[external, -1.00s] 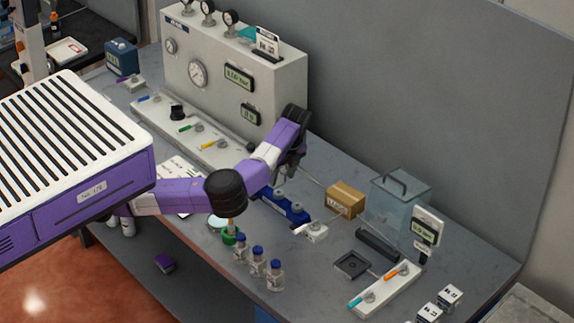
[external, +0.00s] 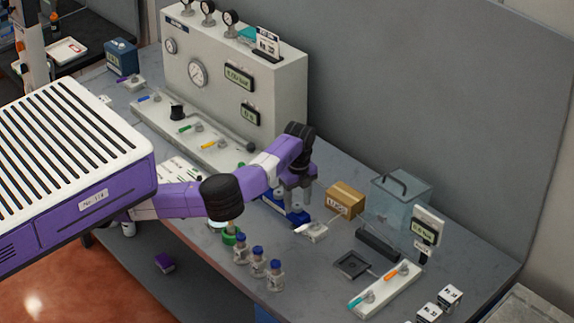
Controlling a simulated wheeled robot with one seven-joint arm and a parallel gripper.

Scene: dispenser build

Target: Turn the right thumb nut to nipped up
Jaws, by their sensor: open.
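A blue block (external: 299,219) sits on the grey bench in front of the panel, partly covered by my arm and gripper. The thumb nuts on top of it are hidden or too small to make out behind my gripper. My gripper (external: 294,201) points straight down over the block, with its fingers apart. Its fingertips are close to the block's top, around the place of the right thumb nut. I cannot tell whether they touch the nut.
A white fitting with a lever (external: 313,232) stands just right of the block. A cardboard box (external: 345,200) and a clear tank (external: 398,205) stand further right. Blue-capped bottles (external: 258,268) stand at the front edge. The grey panel cabinet (external: 285,85) rises behind.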

